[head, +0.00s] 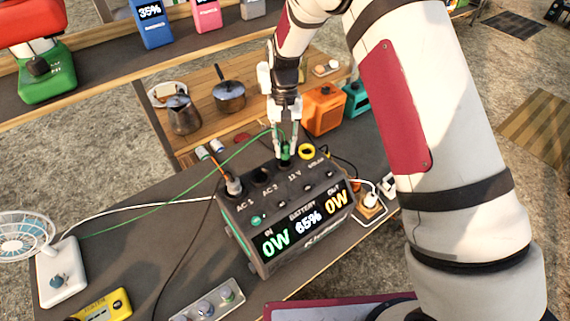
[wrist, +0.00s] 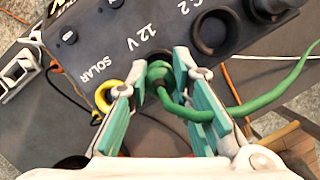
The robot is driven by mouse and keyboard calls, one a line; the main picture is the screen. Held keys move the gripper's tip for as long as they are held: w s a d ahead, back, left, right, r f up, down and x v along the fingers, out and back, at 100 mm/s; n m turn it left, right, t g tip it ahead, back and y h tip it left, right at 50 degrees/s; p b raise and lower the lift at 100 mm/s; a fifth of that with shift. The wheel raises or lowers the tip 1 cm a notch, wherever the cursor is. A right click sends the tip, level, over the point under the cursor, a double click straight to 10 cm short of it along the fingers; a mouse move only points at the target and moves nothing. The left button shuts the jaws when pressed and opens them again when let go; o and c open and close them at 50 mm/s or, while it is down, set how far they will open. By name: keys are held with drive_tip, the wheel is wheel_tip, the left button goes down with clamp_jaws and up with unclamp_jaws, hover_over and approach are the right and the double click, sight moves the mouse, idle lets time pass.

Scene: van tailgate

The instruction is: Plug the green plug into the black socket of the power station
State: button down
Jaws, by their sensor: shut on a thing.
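The power station (head: 262,238) is a dark box on the table with a row of round sockets on top. My gripper (head: 286,148) is above its 12 V position, pointing down, shut on the green plug (head: 286,153). In the wrist view the green plug (wrist: 159,74) is between the teal finger pads, over a dark round socket by the 12 V label. The plug and fingers mostly cover that socket; I cannot tell whether the plug is inside it. The black-ringed AC 2 socket (wrist: 216,33) is open and empty. The solar socket (wrist: 109,95) has a yellow ring.
A grey plug with an orange cord (head: 233,184) stands in AC 1. The green cable runs left across the table. A white fan (head: 62,275) and a yellow device (head: 103,305) are at left. An orange box (head: 324,110) and a teal box (head: 356,98) stand behind my gripper.

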sight(285, 152)
drive_tip(key=shift+f+b, duration=0.4)
drive_tip(key=shift+f, duration=1.2)
drive_tip(key=c, duration=1.4)
unclamp_jaws()
drive_tip(key=shift+o, duration=0.2)
drive_tip(key=v, duration=1.2)
